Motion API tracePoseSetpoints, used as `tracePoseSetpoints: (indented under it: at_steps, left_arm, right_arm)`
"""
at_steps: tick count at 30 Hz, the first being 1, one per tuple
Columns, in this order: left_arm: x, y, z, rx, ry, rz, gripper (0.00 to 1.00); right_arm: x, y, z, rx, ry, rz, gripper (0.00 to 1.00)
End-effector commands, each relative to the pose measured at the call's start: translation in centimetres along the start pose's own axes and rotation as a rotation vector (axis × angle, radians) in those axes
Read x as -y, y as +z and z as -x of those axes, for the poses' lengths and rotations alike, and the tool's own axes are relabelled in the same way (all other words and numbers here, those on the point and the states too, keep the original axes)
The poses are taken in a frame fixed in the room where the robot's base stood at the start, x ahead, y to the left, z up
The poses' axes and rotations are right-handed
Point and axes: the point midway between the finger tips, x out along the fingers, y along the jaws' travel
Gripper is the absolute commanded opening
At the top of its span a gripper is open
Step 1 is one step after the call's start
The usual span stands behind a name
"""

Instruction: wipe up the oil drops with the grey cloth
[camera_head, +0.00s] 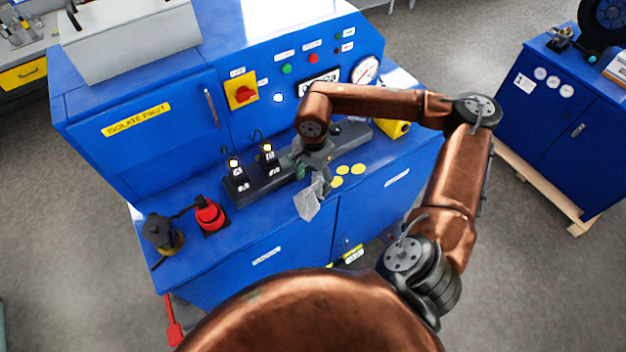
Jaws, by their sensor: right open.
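The grey cloth (309,201) is at the front edge of the blue bench top, crumpled, with its lower end hanging over the edge. My right gripper (314,172) is open, pointing down directly above the cloth's upper end and partly hiding it. I cannot tell whether the fingers touch it. Yellow round oil drops lie on the bench top just right of the gripper: one (337,182) nearest the front, one (343,170) behind it and one (358,169) further right. My left gripper is out of view.
A red-topped item (209,215) and a dark can (162,233) stand on the bench's left. Two lit devices (236,177) (268,160) sit on a dark rail behind the cloth. A yellow roll (393,128) lies at the right. The control panel rises behind.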

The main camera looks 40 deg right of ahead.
Motion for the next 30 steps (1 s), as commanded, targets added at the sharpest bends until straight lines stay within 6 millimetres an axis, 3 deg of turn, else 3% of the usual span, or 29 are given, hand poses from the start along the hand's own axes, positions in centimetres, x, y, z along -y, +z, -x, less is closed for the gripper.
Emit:
tracePoseSetpoints:
  at_steps: [23, 30]
  left_arm:
    - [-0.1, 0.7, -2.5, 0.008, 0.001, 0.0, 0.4]
    - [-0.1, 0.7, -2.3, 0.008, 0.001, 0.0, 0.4]
  right_arm:
    - [0.0, 0.0, -2.9, 0.0, 0.0, 0.0, 0.58]
    - [0.0, 0.0, -2.7, 0.0, 0.0, 0.0, 0.49]
